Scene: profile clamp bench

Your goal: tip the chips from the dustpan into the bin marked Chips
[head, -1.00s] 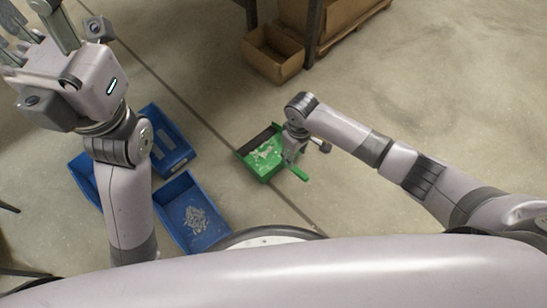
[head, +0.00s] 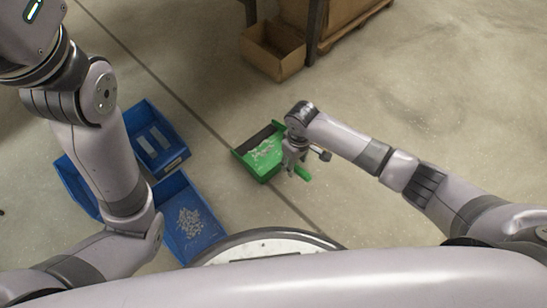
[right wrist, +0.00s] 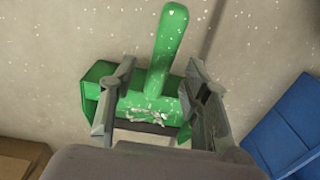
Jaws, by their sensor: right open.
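The green dustpan (head: 248,160) rests on the floor in the head view, with pale chips (head: 266,149) in its pan. It also shows in the right wrist view (right wrist: 150,108), its handle (right wrist: 168,45) pointing up the picture. My right gripper (head: 295,165) is at the handle; in the right wrist view its fingers (right wrist: 157,95) stand apart on either side of the handle's base. A blue bin (head: 215,236) left of the dustpan holds small pale chips. No bin marking is legible. My left gripper's fingers are outside the picture.
A second blue bin (head: 172,161) holds pale bars. A third blue bin (head: 72,180) is partly hidden by my left arm. A cardboard box (head: 272,55) stands by a dark table leg at the top.

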